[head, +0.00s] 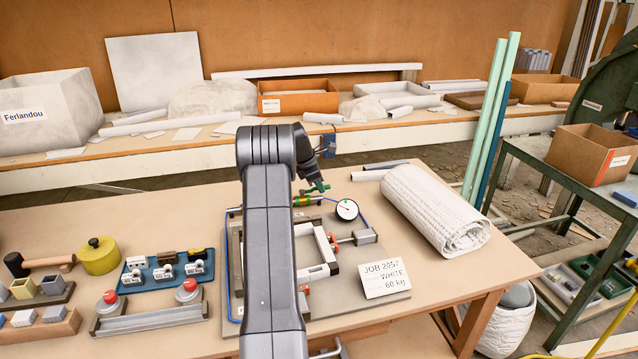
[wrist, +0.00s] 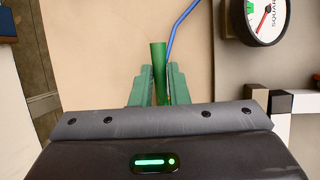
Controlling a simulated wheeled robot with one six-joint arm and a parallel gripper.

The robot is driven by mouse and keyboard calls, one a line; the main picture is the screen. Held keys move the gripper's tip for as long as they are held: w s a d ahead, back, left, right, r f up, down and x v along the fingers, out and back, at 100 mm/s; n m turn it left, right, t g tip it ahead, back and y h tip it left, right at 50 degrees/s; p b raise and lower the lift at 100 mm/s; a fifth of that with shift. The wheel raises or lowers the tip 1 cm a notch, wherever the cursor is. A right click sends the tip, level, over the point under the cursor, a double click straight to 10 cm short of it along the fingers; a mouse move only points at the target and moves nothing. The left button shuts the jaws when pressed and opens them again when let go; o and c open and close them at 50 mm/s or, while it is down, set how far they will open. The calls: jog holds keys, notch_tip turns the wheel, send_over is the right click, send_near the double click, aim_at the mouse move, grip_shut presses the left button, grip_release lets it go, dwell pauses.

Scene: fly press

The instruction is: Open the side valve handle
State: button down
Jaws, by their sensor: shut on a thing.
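The side valve handle is a green bar; in the wrist view the handle (wrist: 158,65) stands up between the two green fingers of my gripper (wrist: 159,88). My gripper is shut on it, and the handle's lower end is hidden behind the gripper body. In the head view my gripper (head: 316,186) points down at the small green handle (head: 309,191), at the back edge of the press plate. The yellow-green valve body (head: 303,201) shows just below it, partly hidden by my arm.
A round dial gauge (head: 347,210) sits close to the right of the handle, joined by a blue hose (wrist: 178,28). A white rolled bundle (head: 432,210) and a job card (head: 384,279) lie to the right. Bench space behind the handle is mostly clear.

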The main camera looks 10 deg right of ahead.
jog(key=shift+w, duration=0.1)
jog(key=c, duration=1.4)
grip_release()
jog(key=shift+r, duration=0.15)
jog(key=p+v, duration=0.1)
jog(key=v, duration=1.2)
jog(key=shift+a+r, duration=0.2)
jog(key=shift+r, duration=0.05)
jog(key=shift+f, duration=0.1)
jog(key=b+x, duration=0.1)
jog(key=x, duration=1.3)
jog(key=shift+b, duration=0.4)
jog(key=shift+s, duration=0.25)
